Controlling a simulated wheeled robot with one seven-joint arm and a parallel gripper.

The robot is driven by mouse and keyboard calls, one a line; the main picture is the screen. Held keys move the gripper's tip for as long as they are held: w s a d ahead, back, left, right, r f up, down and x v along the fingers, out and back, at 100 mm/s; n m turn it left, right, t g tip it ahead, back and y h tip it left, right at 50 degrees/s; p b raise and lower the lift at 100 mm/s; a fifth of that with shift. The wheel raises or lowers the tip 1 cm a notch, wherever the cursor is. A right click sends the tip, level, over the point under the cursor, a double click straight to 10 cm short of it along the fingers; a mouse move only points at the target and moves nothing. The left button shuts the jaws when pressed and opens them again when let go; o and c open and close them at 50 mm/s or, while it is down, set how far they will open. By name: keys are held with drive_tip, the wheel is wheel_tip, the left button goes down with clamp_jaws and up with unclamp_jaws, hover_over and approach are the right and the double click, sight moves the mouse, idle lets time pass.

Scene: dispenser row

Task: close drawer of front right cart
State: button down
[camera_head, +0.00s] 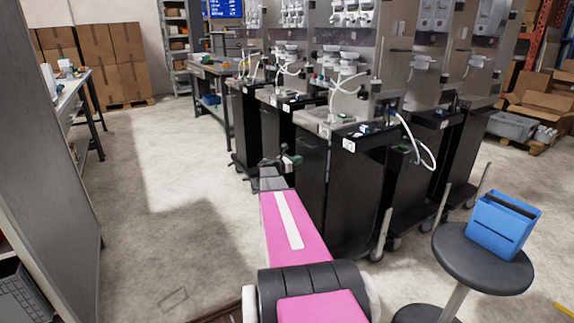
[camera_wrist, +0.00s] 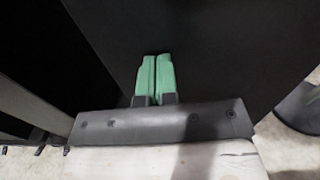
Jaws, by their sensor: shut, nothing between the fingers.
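The nearest black cart (camera_head: 357,195) stands at the front of the dispenser row in the head view, right of my gripper. Its tall dark panels face me and the aisle. I cannot tell how far its drawer stands out. My gripper (camera_head: 290,159) is at the end of my pink arm, beside the dark cart fronts. In the wrist view, the green fingers of my gripper (camera_wrist: 155,78) are shut together and empty. They point at a large dark panel (camera_wrist: 215,45). I cannot tell whether they touch it. A second dark panel lies at the left.
A stool (camera_head: 475,262) with a blue bin (camera_head: 503,224) stands right of my arm. A grey panel (camera_head: 45,150) rises at the left. More carts stand behind and beside the nearest one. The concrete floor (camera_head: 165,180) left of my arm is clear.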

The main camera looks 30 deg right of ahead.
drive_tip(key=shift+d, duration=1.35)
drive_tip(key=shift+w+d, duration=0.1)
drive_tip(key=shift+d, duration=0.05)
drive_tip(key=a, duration=1.5)
drive_tip(key=s+a+f+m+y, duration=0.5)
drive_tip(key=s+a+f, duration=0.15)
drive_tip(key=a, duration=0.25)
drive_tip(key=s+a+f+m+y, duration=0.5)
drive_tip(key=s+a, duration=0.3)
drive_tip(key=a, duration=0.1)
drive_tip(key=s+a+f+m+y, duration=0.1)
drive_tip(key=s+a+m+y, duration=0.3)
drive_tip(key=a, duration=0.4)
drive_tip(key=s+a+m+y, duration=0.4)
drive_tip(key=s+a, duration=0.1)
drive_tip(key=a, duration=0.4)
drive_tip(key=shift+a+f+g, duration=0.15)
drive_tip(key=shift+f+g, duration=0.15)
drive_tip(key=shift+f, duration=0.1)
